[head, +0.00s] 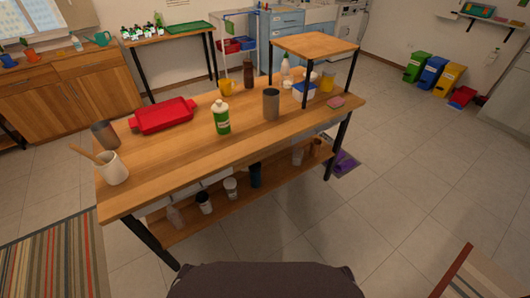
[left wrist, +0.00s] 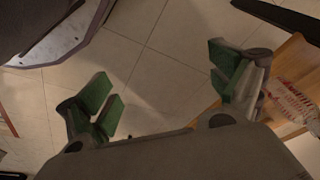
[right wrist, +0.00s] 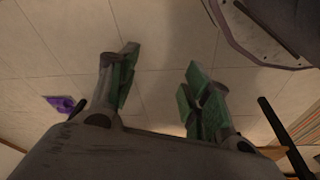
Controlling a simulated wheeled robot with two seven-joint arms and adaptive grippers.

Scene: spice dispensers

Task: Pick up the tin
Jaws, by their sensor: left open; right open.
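Two plain grey-brown metallic cylinders that look like tins stand upright on the wooden table in the head view. One tin (head: 271,104) is near the table's middle, right of a green and white bottle (head: 222,118). The other tin (head: 105,134) is at the left end, behind a white crock (head: 114,169) with a wooden utensil. I cannot tell which is the task's tin. My left gripper (left wrist: 165,85) is open and empty above the tiled floor in the left wrist view. My right gripper (right wrist: 160,84) is open and empty above the floor in the right wrist view. Neither gripper shows in the head view.
Several cups and bottles stand on the lower shelf (head: 215,217). Floor to the right is open.

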